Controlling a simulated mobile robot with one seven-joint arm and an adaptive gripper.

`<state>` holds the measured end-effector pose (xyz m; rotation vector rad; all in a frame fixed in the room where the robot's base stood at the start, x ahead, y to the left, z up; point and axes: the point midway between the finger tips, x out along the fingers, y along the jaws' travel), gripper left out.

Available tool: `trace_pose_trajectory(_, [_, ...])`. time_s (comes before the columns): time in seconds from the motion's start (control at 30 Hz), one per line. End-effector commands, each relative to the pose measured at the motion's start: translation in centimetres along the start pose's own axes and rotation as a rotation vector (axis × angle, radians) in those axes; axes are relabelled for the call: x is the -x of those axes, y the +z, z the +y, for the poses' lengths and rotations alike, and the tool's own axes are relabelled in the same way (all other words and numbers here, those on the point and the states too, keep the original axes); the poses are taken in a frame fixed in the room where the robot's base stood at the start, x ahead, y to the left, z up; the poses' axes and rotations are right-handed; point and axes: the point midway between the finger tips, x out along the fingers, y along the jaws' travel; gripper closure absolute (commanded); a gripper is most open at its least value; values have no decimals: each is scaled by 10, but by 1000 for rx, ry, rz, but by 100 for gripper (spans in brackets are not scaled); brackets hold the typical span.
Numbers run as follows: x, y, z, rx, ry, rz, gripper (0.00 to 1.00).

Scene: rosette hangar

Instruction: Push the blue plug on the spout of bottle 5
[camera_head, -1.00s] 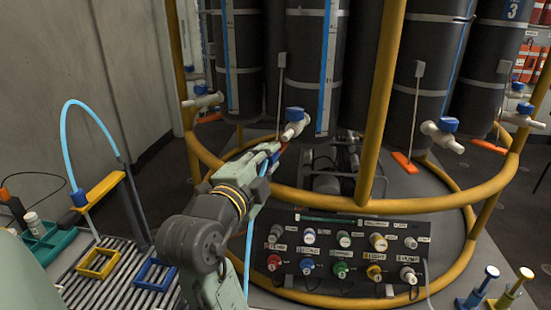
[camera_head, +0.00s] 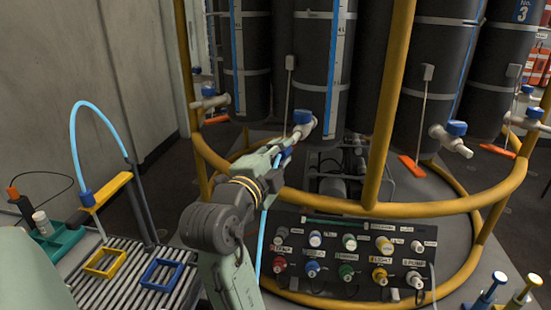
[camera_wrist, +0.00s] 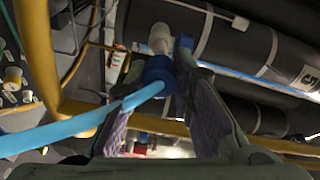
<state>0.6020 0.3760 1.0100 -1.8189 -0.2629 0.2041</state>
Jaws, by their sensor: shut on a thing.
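My gripper (camera_head: 287,150) is shut on a blue plug (camera_wrist: 158,73) with a light-blue hose (camera_wrist: 65,127) running from it. In the wrist view the plug is between the two fingertips, right at the end of a white spout (camera_wrist: 159,38) with a blue tap handle (camera_wrist: 186,43). The spout also shows in the head view (camera_head: 301,131), on a dark bottle (camera_head: 312,60). Whether the plug is seated on the spout or just short of it, I cannot tell.
A yellow rail frame (camera_head: 385,110) surrounds the bottles, with one post right of my gripper. Another spout (camera_head: 450,138) is to the right and one (camera_head: 210,103) to the left. A control panel (camera_head: 345,258) with several knobs is below. A slatted rack (camera_head: 125,285) is at left.

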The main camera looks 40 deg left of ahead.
Motion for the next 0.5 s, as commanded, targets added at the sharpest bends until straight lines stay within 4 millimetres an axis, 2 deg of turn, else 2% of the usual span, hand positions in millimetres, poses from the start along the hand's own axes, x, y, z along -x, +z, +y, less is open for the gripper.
trace_pose_trajectory(0.2, [-16,-1,0,1,0,1,100])
trace_pose_trajectory(0.5, [-22,-1,0,0,-1,1,100])
